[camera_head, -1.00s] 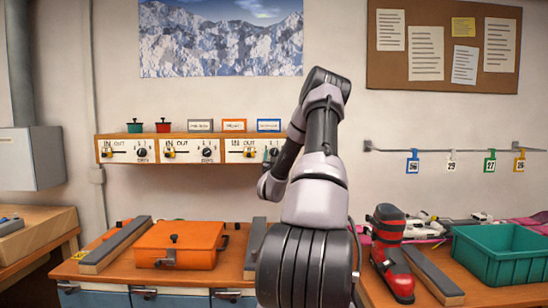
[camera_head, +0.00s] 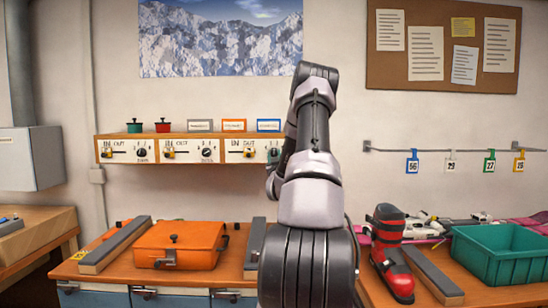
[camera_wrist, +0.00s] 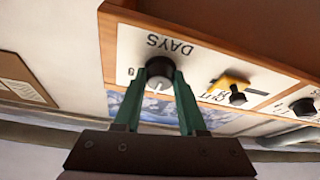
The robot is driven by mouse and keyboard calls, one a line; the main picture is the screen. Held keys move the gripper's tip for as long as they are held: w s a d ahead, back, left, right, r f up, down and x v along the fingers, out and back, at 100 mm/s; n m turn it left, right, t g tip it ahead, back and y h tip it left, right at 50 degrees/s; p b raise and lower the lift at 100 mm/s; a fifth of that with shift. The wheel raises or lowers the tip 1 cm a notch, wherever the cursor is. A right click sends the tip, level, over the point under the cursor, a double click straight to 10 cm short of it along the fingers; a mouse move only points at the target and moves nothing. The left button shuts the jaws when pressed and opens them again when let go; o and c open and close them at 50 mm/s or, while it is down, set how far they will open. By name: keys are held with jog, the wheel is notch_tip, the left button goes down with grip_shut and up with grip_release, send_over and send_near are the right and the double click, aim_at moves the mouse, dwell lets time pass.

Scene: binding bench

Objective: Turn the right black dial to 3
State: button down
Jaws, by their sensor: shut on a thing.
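The right black dial (camera_wrist: 159,68) sits on the white plate marked DAYS, which appears upside down in the wrist view. My gripper (camera_wrist: 161,84) has its two green fingers on either side of this dial, shut on it. A pale pointer mark shows on the dial, roughly toward the bottom of the wrist picture. One small numeral shows beside the dial; the other numerals are hidden or too small to read. In the head view my gripper (camera_head: 272,154) is at the right end of the panel row, and my arm hides most of this dial.
Left of it on the wooden shelf (camera_head: 180,136) are two more plates, each with a black dial (camera_head: 207,152) and a slider. The yellow slider (camera_wrist: 233,86) is close beside my fingers. Small pots and cards stand on top. An orange case (camera_head: 180,246) lies on the bench below.

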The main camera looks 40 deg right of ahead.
jog(key=n+y, duration=0.2)
jog(key=n, duration=0.2)
jog(key=n+y, duration=0.2)
jog(key=n, duration=0.3)
jog(key=shift+s+d+r+t+y, duration=0.1)
jog(key=shift+d+t+y, duration=0.05)
jog(key=shift+t+y, duration=0.2)
jog(key=n+y, duration=0.1)
jog(key=n, duration=0.2)
jog(key=n+g+y, duration=0.1)
jog(key=n, duration=0.2)
jog(key=shift+s+d+r, duration=0.1)
jog(key=shift+n, duration=0.4)
jog(key=shift+c, duration=2.4)
grip_release()
jog(key=v, duration=1)
jog(key=shift+s+r, duration=0.15)
jog(key=shift+s, duration=0.3)
